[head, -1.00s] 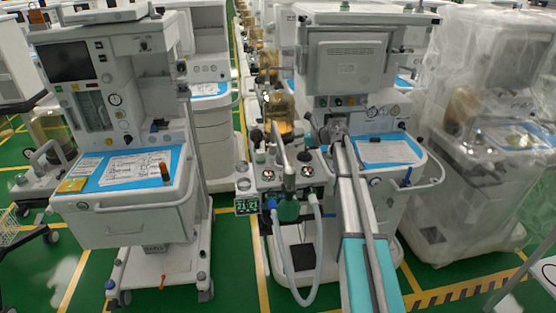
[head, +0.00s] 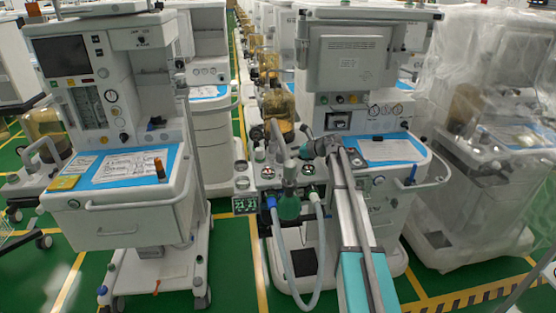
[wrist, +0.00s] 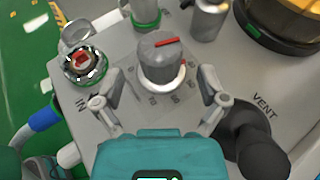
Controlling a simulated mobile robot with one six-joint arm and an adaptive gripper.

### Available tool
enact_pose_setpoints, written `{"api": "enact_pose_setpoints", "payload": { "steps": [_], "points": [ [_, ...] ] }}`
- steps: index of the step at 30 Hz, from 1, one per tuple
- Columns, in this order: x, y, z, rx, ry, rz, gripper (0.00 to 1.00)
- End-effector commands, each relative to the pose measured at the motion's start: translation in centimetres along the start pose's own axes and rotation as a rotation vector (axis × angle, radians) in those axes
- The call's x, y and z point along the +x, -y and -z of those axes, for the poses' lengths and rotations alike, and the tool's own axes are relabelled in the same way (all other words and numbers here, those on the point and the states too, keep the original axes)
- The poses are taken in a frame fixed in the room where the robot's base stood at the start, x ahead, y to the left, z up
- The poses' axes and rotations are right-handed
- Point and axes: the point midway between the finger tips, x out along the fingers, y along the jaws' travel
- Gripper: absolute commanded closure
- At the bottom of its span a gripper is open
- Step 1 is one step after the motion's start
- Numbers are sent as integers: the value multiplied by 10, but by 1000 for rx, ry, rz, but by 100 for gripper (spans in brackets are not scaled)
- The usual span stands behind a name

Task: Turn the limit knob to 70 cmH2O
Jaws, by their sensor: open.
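The limit knob (wrist: 160,58) is a grey round knob with a red mark on top and a white ring at its base. My gripper (wrist: 160,80) is open, with one finger on each side of the knob in the wrist view. A gap shows between each finger and the knob. In the head view my gripper (head: 312,149) is over the left part of the middle cart; the knob cannot be made out there.
A black VENT fitting (wrist: 262,135) stands right of my gripper, and a round gauge-like port (wrist: 84,64) stands left. A metal post (wrist: 210,18) and a dark canister (wrist: 280,25) are behind. In the head view, hoses (head: 320,250) hang from the cart's front.

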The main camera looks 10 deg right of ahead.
Motion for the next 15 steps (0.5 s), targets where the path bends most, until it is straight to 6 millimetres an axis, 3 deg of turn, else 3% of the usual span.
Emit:
{"api": "enact_pose_setpoints", "payload": {
  "steps": [6, 15],
  "points": [
    [34, 1, 2, -1, 0, -1, 8],
    [55, 0, 0, 1, 0, -1, 8]
  ]
}}
